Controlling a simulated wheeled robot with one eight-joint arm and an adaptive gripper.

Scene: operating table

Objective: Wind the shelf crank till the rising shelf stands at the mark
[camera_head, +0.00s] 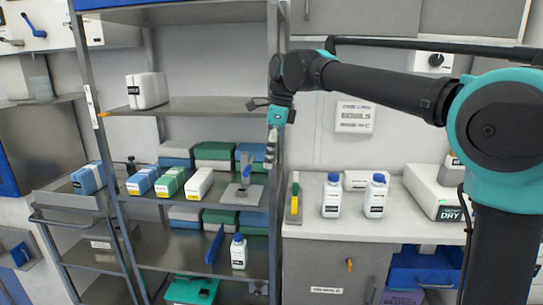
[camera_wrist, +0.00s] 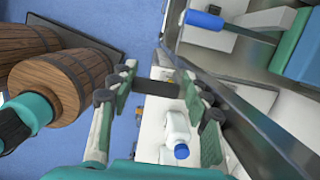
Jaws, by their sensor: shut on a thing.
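My gripper (camera_head: 271,156) points down at the right front post of the metal shelf rack (camera_head: 274,62). In the wrist view its two fingers (camera_wrist: 157,88) stand on either side of a dark bar, the crank handle (camera_wrist: 157,87), and are shut on it. The rest of the crank is hidden or too small to make out. The upper shelf (camera_head: 205,106) carries a white jug (camera_head: 147,91) and looks level; I cannot tell whether it is the rising one. A pale strip (camera_head: 91,100) on the left post may be the mark.
Lower shelves hold several boxes (camera_head: 199,183), a blue-handled tool (camera_head: 246,172) and a white bottle (camera_head: 238,252). The counter (camera_head: 400,215) at right carries blue-capped bottles (camera_head: 331,197).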

